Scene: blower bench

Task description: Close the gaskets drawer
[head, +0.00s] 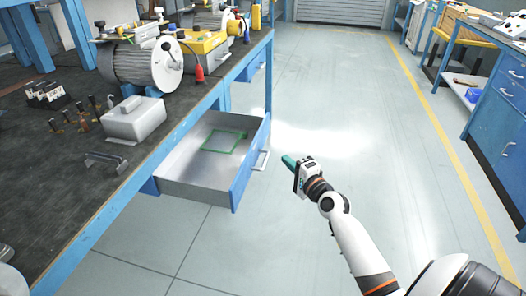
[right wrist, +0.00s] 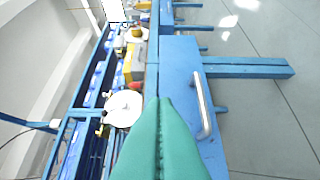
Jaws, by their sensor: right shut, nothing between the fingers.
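The gaskets drawer (head: 180,178) is pulled out from under the bench, with a grey metal inside and a blue front (head: 250,163). A green rectangular outline, which looks like a gasket, (head: 224,141) lies in it. Its silver bar handle (head: 262,161) is on the outer face. The handle also shows in the right wrist view (right wrist: 202,105). My right gripper (head: 288,160), with green fingers, is shut and empty. It is just to the right of the drawer front, apart from the handle in the head view. My left gripper is not in view.
The bench (head: 62,180) carries a motor (head: 140,62), a grey box (head: 134,118), small tools and a red-tipped item (head: 199,73). A blue leg stands beyond the drawer. The floor (head: 345,110) right of the drawer is clear. Blue cabinets (head: 500,125) stand far right.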

